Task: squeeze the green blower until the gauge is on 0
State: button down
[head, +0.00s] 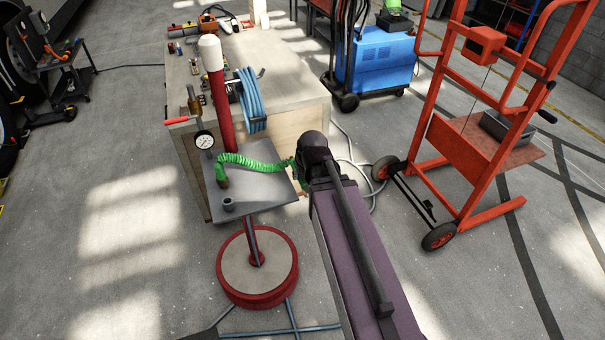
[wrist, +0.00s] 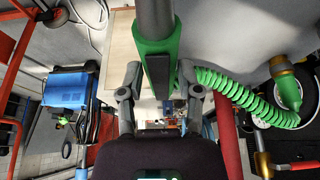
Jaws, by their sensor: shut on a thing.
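The green blower (wrist: 146,46) has a grey barrel and a dark pad. My gripper (wrist: 159,75) is shut on it, one finger on each side, in the wrist view. In the head view my arm hides most of the blower; only a bit of green (head: 299,171) shows beside the arm's end. A green coiled hose (head: 252,163) runs from it to a fitting on the left; the hose also shows in the wrist view (wrist: 240,97). The gauge (head: 204,141) is a round white dial above the grey plate. Its needle is too small to read.
The grey plate (head: 262,194) stands on a post with a round red base (head: 258,290). A wooden bench (head: 297,122) with tools and a blue hose coil is behind. A red hand truck (head: 432,155) and a blue machine (head: 375,60) stand to the right.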

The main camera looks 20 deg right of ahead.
jog(key=shift+f+b, duration=0.35)
jog(key=shift+f, duration=0.05)
jog(key=c, duration=1)
grip_release()
grip_shut()
jog(key=shift+r+p, duration=1)
jog(key=shift+p, duration=0.05)
